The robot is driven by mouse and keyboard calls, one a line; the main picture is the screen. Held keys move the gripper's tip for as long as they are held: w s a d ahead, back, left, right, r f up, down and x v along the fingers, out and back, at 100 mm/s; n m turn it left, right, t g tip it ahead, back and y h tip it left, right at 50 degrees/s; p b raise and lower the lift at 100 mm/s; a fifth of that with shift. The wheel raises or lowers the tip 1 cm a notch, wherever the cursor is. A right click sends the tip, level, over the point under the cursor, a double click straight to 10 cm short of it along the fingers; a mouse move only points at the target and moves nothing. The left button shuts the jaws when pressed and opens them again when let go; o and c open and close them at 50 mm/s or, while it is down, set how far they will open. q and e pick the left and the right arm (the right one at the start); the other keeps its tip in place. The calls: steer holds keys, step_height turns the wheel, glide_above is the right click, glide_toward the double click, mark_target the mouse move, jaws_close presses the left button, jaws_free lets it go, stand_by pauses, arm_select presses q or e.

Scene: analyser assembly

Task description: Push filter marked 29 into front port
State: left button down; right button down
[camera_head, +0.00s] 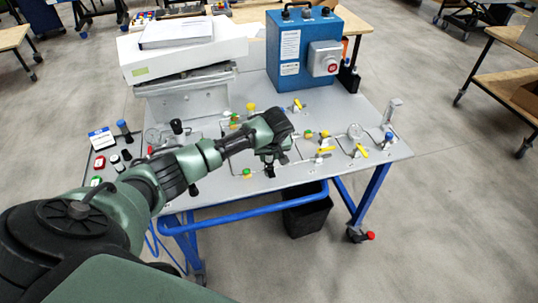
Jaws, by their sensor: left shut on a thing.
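My left gripper (271,166) reaches in from the left and points down over the front middle of the grey worktop (222,184). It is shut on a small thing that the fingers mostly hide. I cannot read a 29 on anything, so I cannot confirm that this is the filter. The port under the gripper is also hidden, and I cannot tell whether the held thing touches the worktop. My right gripper is not in view.
A blue box (290,50) with a red button stands at the back. A white instrument (185,55) stands at the back left. Yellow-handled valves (359,150), gauges (354,131) and small fittings crowd the worktop. A black bin (307,215) is below.

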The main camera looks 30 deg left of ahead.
arm_select(q)
steer(key=shift+f, duration=0.9)
stand_by(0.4)
steer(key=c, duration=0.9)
jaws_free()
steer(key=shift+c, duration=0.2)
steer(key=shift+r, duration=0.1)
